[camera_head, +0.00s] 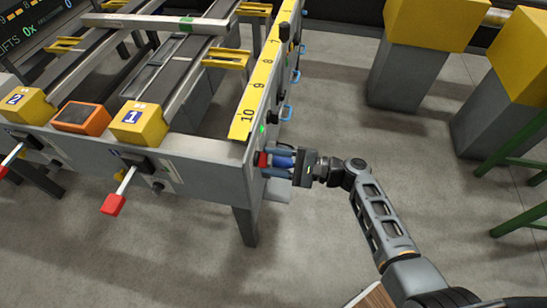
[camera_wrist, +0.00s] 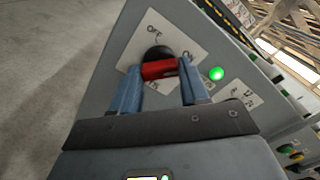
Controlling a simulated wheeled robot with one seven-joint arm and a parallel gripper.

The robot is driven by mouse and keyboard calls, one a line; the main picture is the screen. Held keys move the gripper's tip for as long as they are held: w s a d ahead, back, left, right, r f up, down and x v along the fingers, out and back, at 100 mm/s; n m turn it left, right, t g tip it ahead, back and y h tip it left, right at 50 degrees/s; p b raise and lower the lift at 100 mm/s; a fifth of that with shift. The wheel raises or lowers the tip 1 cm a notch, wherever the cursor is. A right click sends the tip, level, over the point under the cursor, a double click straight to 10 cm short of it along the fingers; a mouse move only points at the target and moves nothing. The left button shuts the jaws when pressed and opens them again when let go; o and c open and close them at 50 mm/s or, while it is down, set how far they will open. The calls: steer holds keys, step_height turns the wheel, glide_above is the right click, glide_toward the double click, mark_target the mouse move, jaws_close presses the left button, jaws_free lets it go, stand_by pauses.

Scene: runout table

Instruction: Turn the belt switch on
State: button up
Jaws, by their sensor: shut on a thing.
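The belt switch (camera_wrist: 160,69) is a red handle on a round black base, set in a white plate marked OFF and ON on the grey end panel. Its handle lies nearly level in the wrist view, with its right end near the ON mark. In the head view the red switch (camera_head: 262,159) shows at the table's near right corner. My gripper (camera_head: 271,162) reaches it from the right. Its two blue fingers (camera_wrist: 161,74) are shut on the red handle, one at each end. A green lamp (camera_wrist: 216,74) beside the switch is lit.
The runout table (camera_head: 215,160) carries a yellow numbered strip (camera_head: 258,85) and blue handles (camera_head: 287,112) along its right side. Red-tipped levers (camera_head: 113,204) stick out in front. Yellow-topped grey posts (camera_head: 425,35) stand at the right. The floor between is open.

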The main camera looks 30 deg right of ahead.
steer(key=shift+f, duration=0.1)
stand_by(0.5)
steer(key=o, duration=1.1)
steer(key=shift+c, duration=0.2)
steer(key=v, duration=0.7)
steer(key=shift+s+d+b, duration=0.3)
steer(key=shift+s, duration=0.05)
